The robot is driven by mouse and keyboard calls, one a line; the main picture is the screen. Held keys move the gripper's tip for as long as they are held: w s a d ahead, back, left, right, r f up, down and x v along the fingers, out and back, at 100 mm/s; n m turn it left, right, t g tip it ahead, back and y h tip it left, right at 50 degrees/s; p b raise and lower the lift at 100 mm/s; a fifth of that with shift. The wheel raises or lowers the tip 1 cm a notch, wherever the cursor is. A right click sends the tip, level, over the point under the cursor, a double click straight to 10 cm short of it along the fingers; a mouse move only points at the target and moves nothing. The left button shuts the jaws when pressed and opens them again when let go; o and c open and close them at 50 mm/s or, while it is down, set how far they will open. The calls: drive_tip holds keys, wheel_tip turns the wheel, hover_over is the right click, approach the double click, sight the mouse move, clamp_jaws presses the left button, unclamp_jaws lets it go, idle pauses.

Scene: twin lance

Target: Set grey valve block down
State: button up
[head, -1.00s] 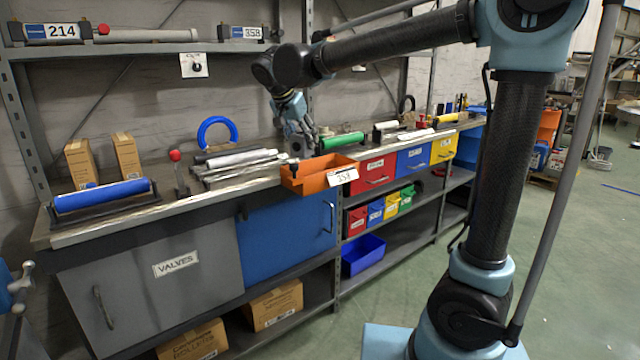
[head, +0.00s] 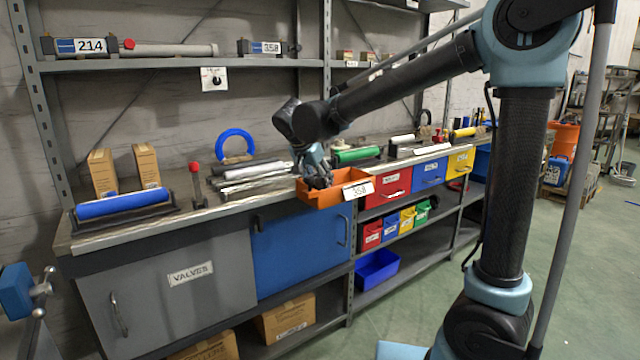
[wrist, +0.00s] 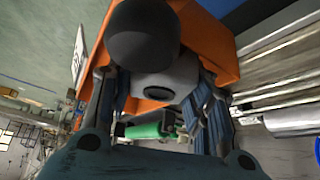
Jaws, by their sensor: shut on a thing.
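The grey valve block (wrist: 168,76) is between the fingers of my gripper (wrist: 163,98) in the wrist view, with a black ball (wrist: 143,42) at its end. My gripper also shows in the head view (head: 318,178), pointing down at the orange bin (head: 326,200) labelled 358 on the bench edge. The fingers are shut on the block, low at the bin's opening. The bin's orange wall (wrist: 208,40) shows around the block in the wrist view. The block is mostly hidden by my gripper in the head view, and I cannot tell if it touches the bin floor.
Metal bars (head: 250,172) lie on the bench left of the bin, near a red-knobbed lever (head: 196,182) and a blue roller (head: 123,199). A green roller (head: 357,155) lies behind to the right. A shelf (head: 190,63) hangs above.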

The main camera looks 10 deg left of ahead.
drive_tip(key=shift+f, duration=0.45)
drive_tip(key=shift+f, duration=0.1)
drive_tip(key=o, duration=1)
drive_tip(key=shift+c, duration=0.2)
